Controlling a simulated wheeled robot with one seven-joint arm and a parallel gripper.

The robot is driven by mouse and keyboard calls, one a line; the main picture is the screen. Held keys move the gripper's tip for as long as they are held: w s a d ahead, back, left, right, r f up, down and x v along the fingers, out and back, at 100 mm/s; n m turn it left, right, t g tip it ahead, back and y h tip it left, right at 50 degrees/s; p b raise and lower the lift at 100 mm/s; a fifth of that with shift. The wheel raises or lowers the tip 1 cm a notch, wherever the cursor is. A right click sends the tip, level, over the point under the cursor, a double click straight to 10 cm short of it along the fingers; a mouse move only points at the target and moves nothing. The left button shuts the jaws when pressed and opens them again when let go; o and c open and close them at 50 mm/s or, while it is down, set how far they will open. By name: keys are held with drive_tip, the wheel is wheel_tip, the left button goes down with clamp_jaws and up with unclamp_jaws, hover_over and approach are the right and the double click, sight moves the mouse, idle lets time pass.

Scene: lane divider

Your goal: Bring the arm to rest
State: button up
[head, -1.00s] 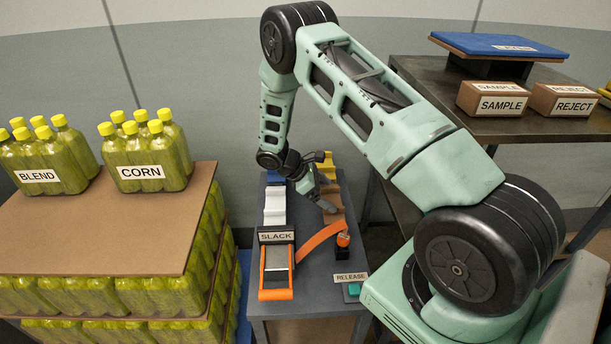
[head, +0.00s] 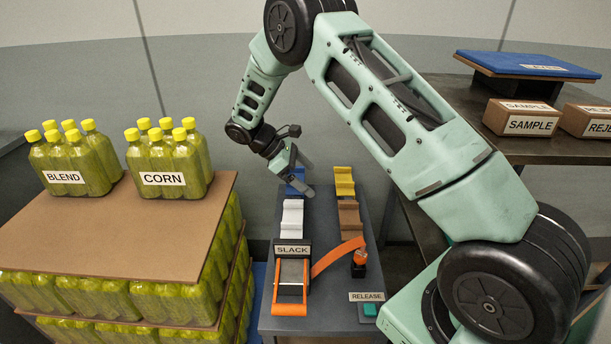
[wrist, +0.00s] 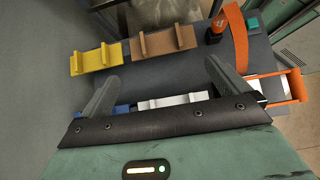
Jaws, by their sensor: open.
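My gripper (head: 297,172) is open and empty. In the head view it hangs above the grey stand (head: 323,215), over the blue cradle (head: 296,186) and just behind the white cradle (head: 291,214). In the wrist view the two fingers of my gripper (wrist: 163,82) are spread wide with bare grey stand top between them. The white cradle (wrist: 185,99) shows partly below the fingers there, and only a bit of the blue one shows. My arm is raised and bent, reaching from the right side across to the stand.
On the stand are yellow (head: 344,180) and brown (head: 350,217) cradles, an orange strap (head: 337,256), the SLACK sign (head: 292,250) and a RELEASE button (head: 370,309). Bottle packs (head: 170,172) stand on a stacked pallet at left. A dark table (head: 560,150) with SAMPLE and REJECT blocks stands at right.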

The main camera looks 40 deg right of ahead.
drive_tip(key=shift+a, duration=0.1)
idle(0.4)
drive_tip(key=s+a+r+t+y+p, duration=0.1)
drive_tip(key=s+a+r+y, duration=0.1)
drive_tip(key=s+a+r, duration=0.35)
drive_tip(key=s+a+r+m+t+y+p, duration=0.1)
drive_tip(key=s+a+r, duration=0.2)
drive_tip(key=a, duration=0.5)
drive_tip(key=s+a+r+t+y+p, duration=0.1)
drive_tip(key=s+a+r+y, duration=0.1)
drive_tip(key=s+a+r, duration=0.35)
drive_tip(key=s+a+r+m+t+y, duration=0.1)
drive_tip(key=s+a+r, duration=0.1)
drive_tip(key=s, duration=0.6)
drive_tip(key=s+a+r+m+t+y+p, duration=0.1)
drive_tip(key=s+a, duration=0.4)
drive_tip(key=s, duration=0.4)
drive_tip(key=shift+s+a+r+y+p, duration=0.25)
drive_tip(key=shift+r+y+p, duration=0.05)
drive_tip(key=shift+r+y, duration=0.1)
